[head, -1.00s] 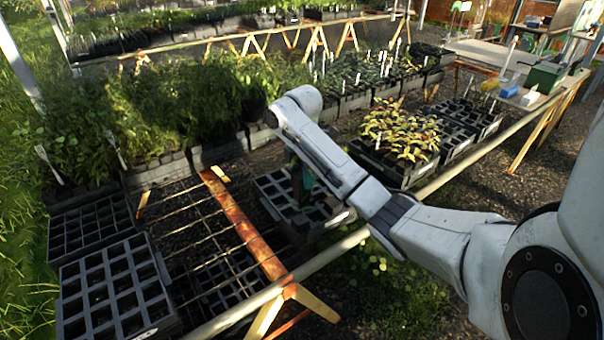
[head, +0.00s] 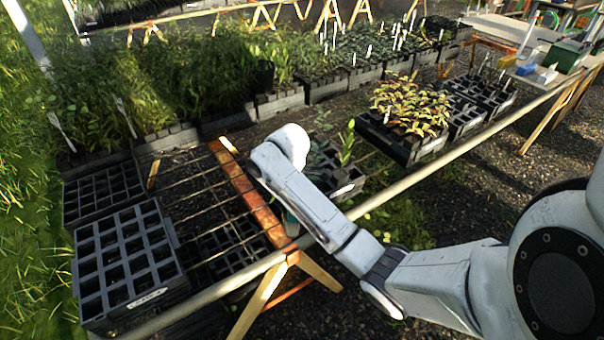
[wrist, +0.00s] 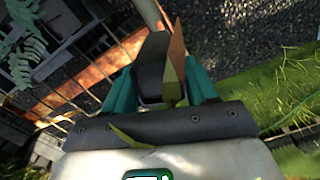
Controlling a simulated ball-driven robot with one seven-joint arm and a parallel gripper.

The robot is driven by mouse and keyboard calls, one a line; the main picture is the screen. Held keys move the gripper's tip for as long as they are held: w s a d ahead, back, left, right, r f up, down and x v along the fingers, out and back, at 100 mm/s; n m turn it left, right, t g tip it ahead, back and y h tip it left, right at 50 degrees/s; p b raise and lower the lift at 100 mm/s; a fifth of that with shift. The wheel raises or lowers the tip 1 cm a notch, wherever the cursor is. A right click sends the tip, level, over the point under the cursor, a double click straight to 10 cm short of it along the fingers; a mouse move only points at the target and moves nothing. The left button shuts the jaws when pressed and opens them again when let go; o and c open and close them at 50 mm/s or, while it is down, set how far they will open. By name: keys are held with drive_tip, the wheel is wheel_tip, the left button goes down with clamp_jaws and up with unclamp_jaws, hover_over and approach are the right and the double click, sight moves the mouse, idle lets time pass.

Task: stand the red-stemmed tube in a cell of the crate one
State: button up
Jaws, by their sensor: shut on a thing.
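In the wrist view my gripper (wrist: 162,88) has its teal fingers shut on a dark grey tube (wrist: 151,72). A plant with orange and green leaves (wrist: 176,55) rises from that tube. Its stem is mostly hidden. In the head view only a teal bit of my gripper (head: 291,222) shows behind my white arm, near the wooden trestle, and the held tube is hidden. An empty black crate (head: 130,262) with many open cells and a white label stands front left. Another empty crate (head: 103,195) stands behind it. I cannot read which is crate one.
A metal rail (head: 440,172) runs along the bench front, with an orange wooden trestle (head: 250,200) and thin wires beside it. A crate (head: 345,188) with a few green plants stands behind my arm. A crate of yellow plants (head: 410,150) stands further right.

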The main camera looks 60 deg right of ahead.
drive_tip(key=a+f+m, duration=0.3)
drive_tip(key=a+f, duration=0.8)
drive_tip(key=a, duration=0.3)
drive_tip(key=a+f+m, duration=0.4)
drive_tip(key=a+f, duration=0.6)
drive_tip(key=a, duration=0.5)
drive_tip(key=shift+a+f+m, duration=0.15)
drive_tip(key=shift+f+m, duration=0.15)
drive_tip(key=shift+f, duration=0.05)
